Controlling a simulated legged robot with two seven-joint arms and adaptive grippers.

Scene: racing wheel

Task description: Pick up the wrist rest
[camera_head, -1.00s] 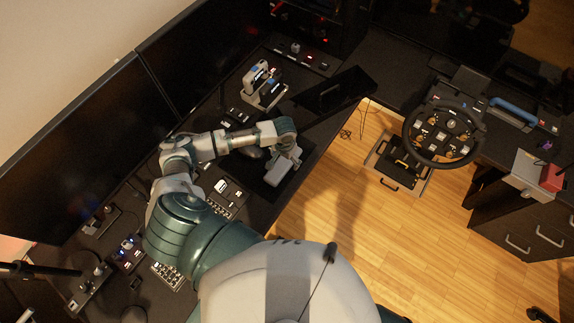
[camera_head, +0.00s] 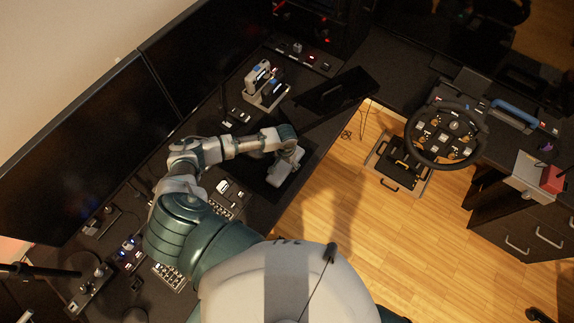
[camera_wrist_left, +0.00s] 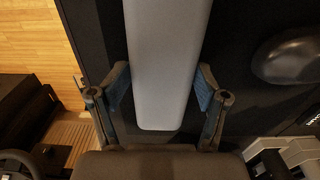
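The wrist rest (camera_wrist_left: 165,60) is a long, smooth grey bar with a rounded end. In the left wrist view it runs from the top edge down between my left gripper's fingers (camera_wrist_left: 161,90). The fingers are open, one along each long side of the bar, with narrow gaps; I cannot tell whether either touches. In the head view my left gripper (camera_head: 284,169) points down over the dark mat on the desk and mostly covers the wrist rest. My right gripper is not in view.
A dark mouse (camera_wrist_left: 288,60) lies right of the wrist rest in the wrist view. Button panels, a throttle unit (camera_head: 265,86) and monitors (camera_head: 85,137) line the desk. A steering wheel (camera_head: 446,132) stands on the right, across open wooden floor (camera_head: 330,220).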

